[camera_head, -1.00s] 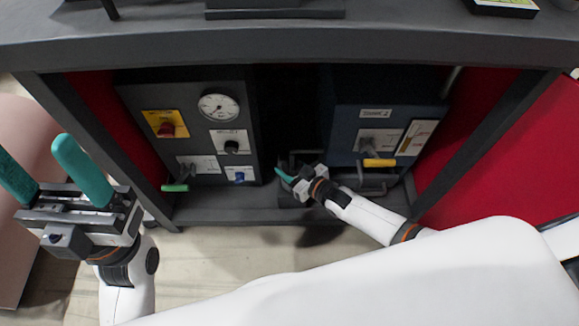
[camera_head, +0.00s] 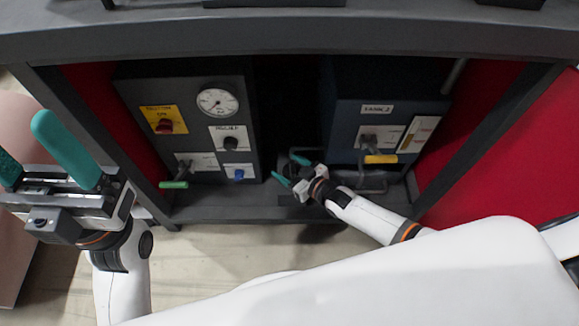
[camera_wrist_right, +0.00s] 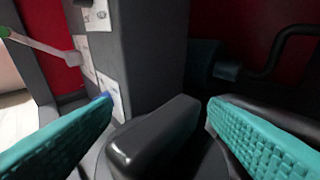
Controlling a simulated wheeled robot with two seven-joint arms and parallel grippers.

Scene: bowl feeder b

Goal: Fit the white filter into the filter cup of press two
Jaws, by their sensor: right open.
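No white filter and no filter cup can be made out in these views. My right gripper (camera_head: 290,170) is open, low inside the dark bay between the two panels of the cabinet. In the right wrist view its teal fingers (camera_wrist_right: 160,135) stand wide apart on either side of a black rounded bar (camera_wrist_right: 150,140), with a gap on each side. What the bar belongs to is hidden. My left gripper (camera_head: 42,158) is open and empty at the far left, in front of the cabinet, its teal fingers pointing up.
A grey panel (camera_head: 190,138) with a gauge (camera_head: 217,102), knobs and a green-tipped lever (camera_head: 173,185) stands left of the bay. A blue panel (camera_head: 350,120), its label ending in 2, with a yellow-tipped lever (camera_head: 380,159), stands right. A dark lower beam (camera_head: 230,214) runs in front.

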